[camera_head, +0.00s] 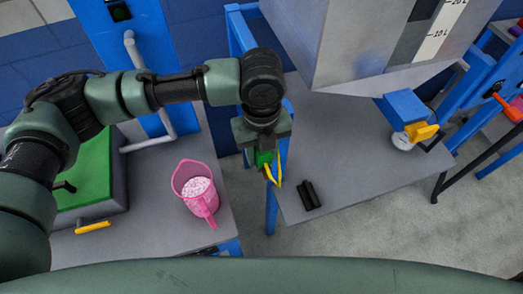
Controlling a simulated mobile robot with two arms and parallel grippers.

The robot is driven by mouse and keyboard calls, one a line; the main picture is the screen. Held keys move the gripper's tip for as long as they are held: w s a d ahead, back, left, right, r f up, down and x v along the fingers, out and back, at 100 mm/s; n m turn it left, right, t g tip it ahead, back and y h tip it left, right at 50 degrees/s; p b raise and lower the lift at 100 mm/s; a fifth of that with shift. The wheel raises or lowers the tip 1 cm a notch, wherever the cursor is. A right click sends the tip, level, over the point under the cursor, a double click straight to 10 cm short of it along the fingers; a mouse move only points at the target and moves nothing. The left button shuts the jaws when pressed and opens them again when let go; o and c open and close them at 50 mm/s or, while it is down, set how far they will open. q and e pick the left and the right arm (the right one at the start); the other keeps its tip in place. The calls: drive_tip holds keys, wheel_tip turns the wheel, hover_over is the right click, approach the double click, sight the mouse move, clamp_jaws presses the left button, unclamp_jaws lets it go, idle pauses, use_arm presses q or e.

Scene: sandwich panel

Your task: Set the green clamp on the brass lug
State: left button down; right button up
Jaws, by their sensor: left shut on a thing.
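My left gripper (262,148) hangs down near the middle of the head view, over the left front edge of the grey table. It is shut on the green clamp (263,158), whose green part shows between the fingers. Yellow prongs of the clamp point down and to the right. The clamp appears in the air, left of a small black block (307,195) on the table. I cannot make out the brass lug. My right gripper is not in view.
A pink jug (197,190) of pale pellets stands on the left bench, beside a green-topped box (85,175) with a yellow handle. A large grey hopper (345,45) overhangs the grey table (350,180). A blue spout with a yellow lever (424,132) is at right.

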use_arm(q)
drive_tip(key=shift+f, duration=0.1)
drive_tip(key=c, duration=0.9)
unclamp_jaws()
drive_tip(key=shift+o, duration=0.2)
wheel_tip(320, 180, up, 8)
drive_tip(key=shift+f+b, duration=0.1)
drive_tip(key=shift+b, duration=0.65)
